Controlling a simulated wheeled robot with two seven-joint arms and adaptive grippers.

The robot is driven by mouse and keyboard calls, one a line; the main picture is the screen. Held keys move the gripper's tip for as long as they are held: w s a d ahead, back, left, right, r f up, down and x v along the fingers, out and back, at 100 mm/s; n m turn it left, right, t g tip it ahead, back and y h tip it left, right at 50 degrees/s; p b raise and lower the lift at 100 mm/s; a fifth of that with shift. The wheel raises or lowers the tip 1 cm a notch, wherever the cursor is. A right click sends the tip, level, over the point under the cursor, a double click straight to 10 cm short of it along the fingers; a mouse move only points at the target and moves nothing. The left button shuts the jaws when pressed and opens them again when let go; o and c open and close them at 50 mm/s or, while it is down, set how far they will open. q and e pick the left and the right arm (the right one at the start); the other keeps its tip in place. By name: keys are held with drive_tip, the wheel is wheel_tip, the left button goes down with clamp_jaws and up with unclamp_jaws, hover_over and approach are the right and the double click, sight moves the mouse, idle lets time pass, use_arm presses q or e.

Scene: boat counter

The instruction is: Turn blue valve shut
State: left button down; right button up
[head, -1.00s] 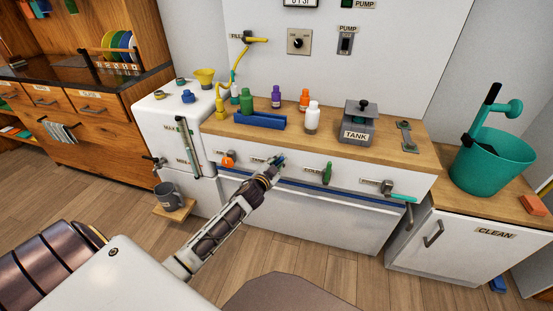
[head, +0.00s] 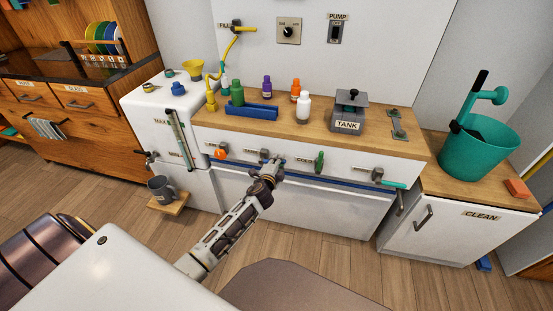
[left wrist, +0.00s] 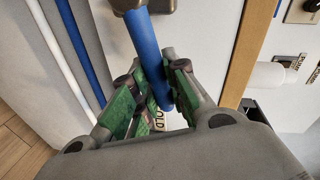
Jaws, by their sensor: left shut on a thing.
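The blue valve is on the front panel under the counter. Its blue handle (left wrist: 148,55) is a straight bar in the left wrist view, and only a little of it shows past my fingers in the head view. My left gripper (head: 273,168) is shut on this handle; in the left wrist view its green-padded fingers (left wrist: 152,95) lie on both sides of the bar's end. A label behind the fingers is partly hidden. My right gripper is not in view.
An orange valve (head: 220,154) is to the left on the panel; a green valve (head: 319,162) and a teal-handled valve (head: 391,184) are to the right. Bottles, a blue tray (head: 250,113) and the TANK device (head: 347,125) stand on the counter. A mug (head: 161,189) sits at lower left.

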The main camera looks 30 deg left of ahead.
use_arm(q)
drive_tip(key=shift+d+f+m, duration=0.15)
drive_tip(key=shift+f+m, duration=0.4)
drive_tip(key=shift+m, duration=0.05)
drive_tip(key=shift+f+m+y+b, duration=0.3)
drive_tip(key=shift+m, duration=0.1)
drive_tip(key=shift+f, duration=0.1)
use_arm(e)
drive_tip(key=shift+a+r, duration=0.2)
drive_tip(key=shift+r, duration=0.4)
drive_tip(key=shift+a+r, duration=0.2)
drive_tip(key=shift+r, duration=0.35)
use_arm(q)
drive_tip(key=shift+f, duration=0.1)
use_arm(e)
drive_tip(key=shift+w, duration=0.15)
use_arm(q)
drive_tip(key=c, duration=1.4)
unclamp_jaws()
drive_tip(key=shift+c, duration=0.2)
drive_tip(key=shift+o, duration=0.3)
